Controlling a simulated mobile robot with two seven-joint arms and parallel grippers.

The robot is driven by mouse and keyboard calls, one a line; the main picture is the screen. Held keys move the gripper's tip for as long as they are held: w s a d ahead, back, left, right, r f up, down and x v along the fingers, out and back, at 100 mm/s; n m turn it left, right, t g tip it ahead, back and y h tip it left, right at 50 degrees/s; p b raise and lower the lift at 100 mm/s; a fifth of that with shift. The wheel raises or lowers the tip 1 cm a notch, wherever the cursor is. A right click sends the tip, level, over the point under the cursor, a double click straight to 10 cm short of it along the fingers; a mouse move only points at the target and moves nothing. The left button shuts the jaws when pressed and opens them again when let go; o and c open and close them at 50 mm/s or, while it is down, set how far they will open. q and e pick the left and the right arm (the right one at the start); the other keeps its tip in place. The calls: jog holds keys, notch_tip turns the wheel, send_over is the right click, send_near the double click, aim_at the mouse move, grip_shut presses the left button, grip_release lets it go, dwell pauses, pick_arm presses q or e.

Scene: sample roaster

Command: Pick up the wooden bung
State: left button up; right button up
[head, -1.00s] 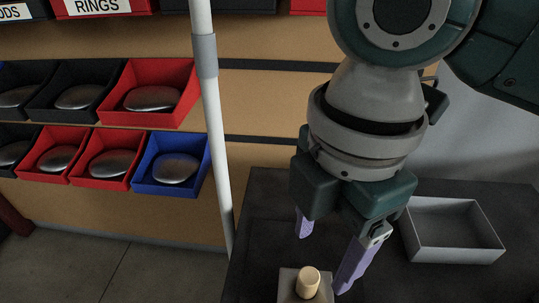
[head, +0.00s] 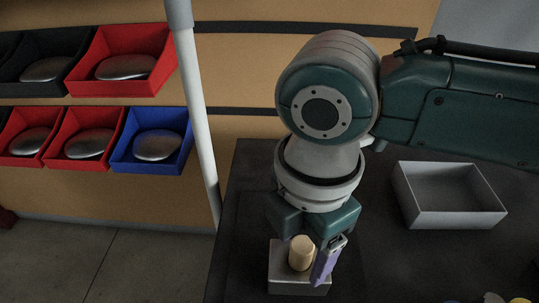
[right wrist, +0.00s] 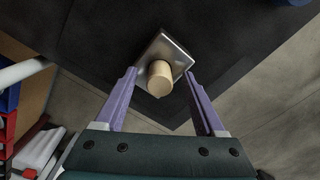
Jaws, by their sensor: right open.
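The wooden bung (head: 301,254) is a pale, short cylinder standing upright on a grey metal block (head: 290,286) on the dark table. It also shows in the right wrist view (right wrist: 160,76), with the block (right wrist: 172,48) behind it. My right gripper (head: 312,268) is open, its purple fingers apart. In the right wrist view the fingers (right wrist: 161,76) stand on either side of the bung, with a gap on each side. One finger is hidden in the head view. My left gripper is not in view.
An empty grey tray (head: 450,222) stands on the dark table (head: 375,268) to the right. A white pole (head: 198,120) rises at the left table edge. Red, black and blue bins (head: 152,140) with metal pieces hang on the wall behind. Small coloured things show at the bottom right.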

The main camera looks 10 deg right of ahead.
jog(key=shift+c, duration=0.4)
grip_shut()
